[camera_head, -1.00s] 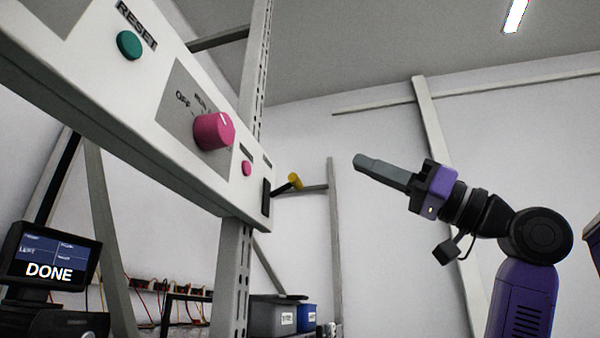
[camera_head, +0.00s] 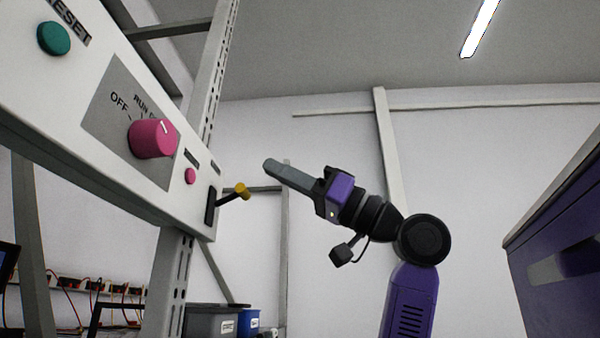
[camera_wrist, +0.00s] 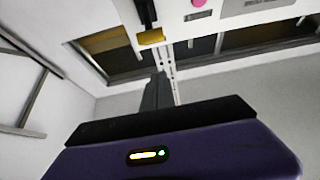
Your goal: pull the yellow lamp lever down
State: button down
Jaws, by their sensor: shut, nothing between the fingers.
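The yellow lamp lever (camera_head: 242,191) sticks out on a dark arm from a black slot plate at the right end of the white control panel (camera_head: 80,130). Its yellow tip also shows in the wrist view (camera_wrist: 151,36), near the top. My gripper (camera_head: 268,165) is shut and empty. In the head view its tips are to the right of the lever and slightly above it, apart from it. In the wrist view the fingers (camera_wrist: 157,90) point up toward the lever with a gap between.
The panel also carries a pink knob (camera_head: 153,138), a small pink button (camera_head: 190,176) and a green reset button (camera_head: 54,38). A perforated metal post (camera_head: 208,90) stands behind it. Grey (camera_head: 212,322) and blue bins (camera_head: 248,320) sit below. A purple cabinet (camera_head: 560,230) is at right.

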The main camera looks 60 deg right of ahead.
aim_at(230, 197)
jog(key=shift+w+a+f+p, duration=0.3)
jog(key=shift+w+f+p, duration=0.25)
jog(key=shift+w, duration=0.25)
jog(key=shift+w+a+f+p, duration=0.3)
jog(key=shift+w+f+p, duration=0.1)
jog(key=shift+w+f, duration=0.35)
jog(key=shift+d+f+t+y+b, duration=0.1)
jog(key=shift+f+t+y+b, duration=0.2)
jog(key=shift+t+b, duration=0.5)
jog(key=shift+s+f+t+b, duration=0.1)
jog(key=shift+t+b, duration=0.2)
jog(key=shift+b, duration=0.3)
jog(key=shift+f+t+y+b, duration=0.15)
jog(key=shift+t+y+b, duration=0.15)
jog(key=shift+t+b, duration=0.15)
